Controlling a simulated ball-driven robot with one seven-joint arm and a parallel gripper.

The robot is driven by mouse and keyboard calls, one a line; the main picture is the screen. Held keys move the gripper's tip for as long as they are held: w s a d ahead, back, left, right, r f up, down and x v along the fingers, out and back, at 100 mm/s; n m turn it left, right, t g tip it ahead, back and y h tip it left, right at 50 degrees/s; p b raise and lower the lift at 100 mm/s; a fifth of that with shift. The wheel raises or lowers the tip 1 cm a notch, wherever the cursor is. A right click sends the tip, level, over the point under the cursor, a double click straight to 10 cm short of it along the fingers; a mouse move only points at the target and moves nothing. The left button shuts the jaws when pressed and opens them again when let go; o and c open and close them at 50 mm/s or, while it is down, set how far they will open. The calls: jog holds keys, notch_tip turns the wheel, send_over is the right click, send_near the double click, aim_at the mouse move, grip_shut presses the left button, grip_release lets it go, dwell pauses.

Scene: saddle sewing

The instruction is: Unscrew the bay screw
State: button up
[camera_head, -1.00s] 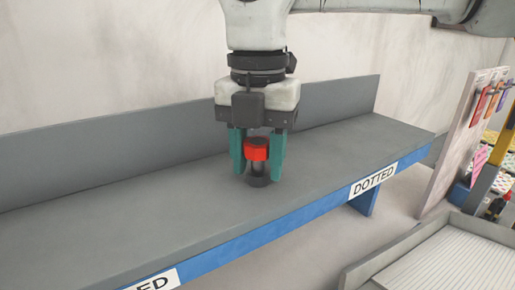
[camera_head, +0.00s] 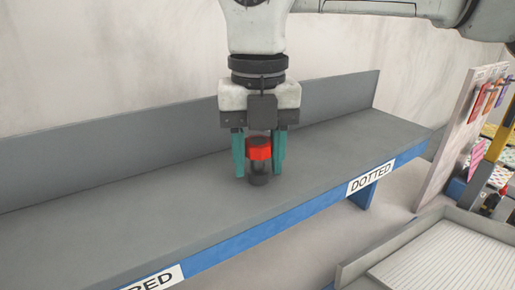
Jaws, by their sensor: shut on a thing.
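The bay screw, a dark upright piece (camera_head: 258,179) with a red head (camera_head: 259,150), stands at the grey shelf (camera_head: 330,165) near its middle. My gripper (camera_head: 259,165) points straight down over it, its two teal fingers on either side of the red head. The fingers are shut on the screw. Whether the screw's lower end is still in the shelf cannot be told from this view.
The shelf has a raised grey back and a blue front edge with a "DOTTED" label (camera_head: 370,179) and a partly cut-off label (camera_head: 153,280). A ribbed grey tray (camera_head: 440,264) sits lower right. A pegboard (camera_head: 461,140) with hanging items stands at the right. The shelf is bare on both sides.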

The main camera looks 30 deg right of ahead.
jog(key=shift+r, duration=0.15)
jog(key=shift+n+p, duration=0.55)
jog(key=shift+n, duration=1.15)
jog(key=shift+n+p, duration=0.35)
jog(key=shift+n, duration=1.35)
jog(key=shift+n+p, duration=0.6)
jog(key=shift+n, duration=1)
jog(key=o, duration=1.1)
